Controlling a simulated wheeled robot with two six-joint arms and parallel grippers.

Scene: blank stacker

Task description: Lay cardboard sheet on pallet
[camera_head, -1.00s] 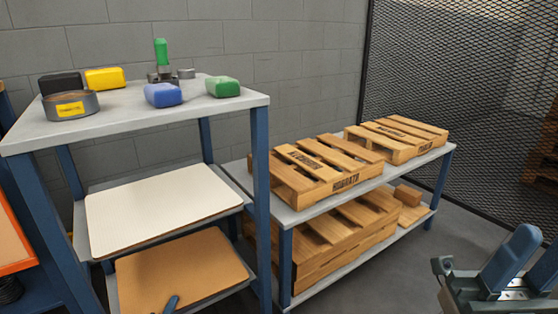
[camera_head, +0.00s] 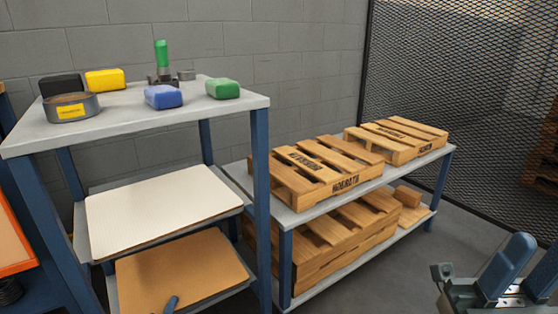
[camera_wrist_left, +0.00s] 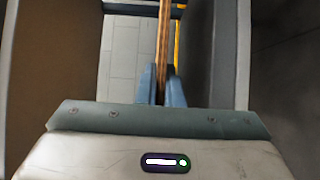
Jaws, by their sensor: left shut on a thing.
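A brown cardboard sheet (camera_head: 180,268) lies flat on the lower shelf of the blue-legged rack at left. The blue fingertip of my left gripper (camera_head: 172,303) shows over its front edge, at the bottom of the head view. In the left wrist view, the fingers of my left gripper (camera_wrist_left: 162,88) are shut on the thin brown edge of the sheet (camera_wrist_left: 164,45). Two wooden pallets, a nearer one (camera_head: 318,172) and a farther one (camera_head: 397,139), rest on the bench to the right. My right gripper (camera_head: 508,272) is at the bottom right, away from both; its opening is unclear.
A white sheet (camera_head: 160,205) lies on the shelf above the brown one. The rack top (camera_head: 125,118) carries blue, green, yellow and black blocks, a round tin and a green-handled tool. More pallets (camera_head: 325,240) fill the bench's lower shelf. A mesh fence (camera_head: 460,100) stands behind.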

